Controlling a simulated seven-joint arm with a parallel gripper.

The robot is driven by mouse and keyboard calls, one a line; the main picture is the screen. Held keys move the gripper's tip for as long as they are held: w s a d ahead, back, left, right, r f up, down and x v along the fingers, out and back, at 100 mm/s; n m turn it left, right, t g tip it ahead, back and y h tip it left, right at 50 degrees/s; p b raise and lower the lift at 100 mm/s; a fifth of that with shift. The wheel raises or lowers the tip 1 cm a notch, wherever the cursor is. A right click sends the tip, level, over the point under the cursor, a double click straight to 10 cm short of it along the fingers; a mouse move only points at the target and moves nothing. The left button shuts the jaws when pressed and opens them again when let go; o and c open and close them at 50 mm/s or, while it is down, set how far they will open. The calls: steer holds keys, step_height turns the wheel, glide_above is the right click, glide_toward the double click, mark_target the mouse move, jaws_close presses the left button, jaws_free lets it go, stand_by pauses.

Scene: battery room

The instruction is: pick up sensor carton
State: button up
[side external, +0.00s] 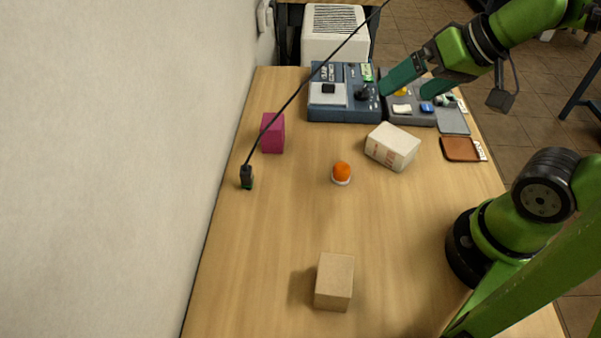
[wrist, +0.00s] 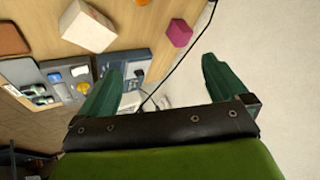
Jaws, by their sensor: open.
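A white carton (side external: 392,147) with red print lies on the wooden table, in front of the equipment trays. It also shows at the upper left of the wrist view (wrist: 88,27). A plain brown box (side external: 335,281) stands near the front of the table, and a magenta box (side external: 272,133) stands near the wall. No label names the sensor carton legibly. My gripper (side external: 404,90) is above the trays at the back right, apart from all the boxes. In the wrist view my gripper (wrist: 160,72) has its green fingers wide apart with nothing between them.
A brown pad (side external: 459,149) lies at the right edge.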

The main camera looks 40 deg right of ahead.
steer(key=shift+f, duration=0.1)
steer(key=n+g+h, duration=0.2)
steer(key=n+g, duration=0.3)
steer(key=g, duration=0.2)
glide_above(395, 138)
step_height(395, 138, down, 8)
steer(key=f, duration=1)
steer(key=shift+w+a+f, duration=0.15)
steer(key=shift+w+f, duration=0.05)
steer(key=shift+f, duration=0.2)
steer(key=shift+s+f, duration=0.15)
steer(key=shift+f, duration=2.5)
steer(key=c, duration=0.9)
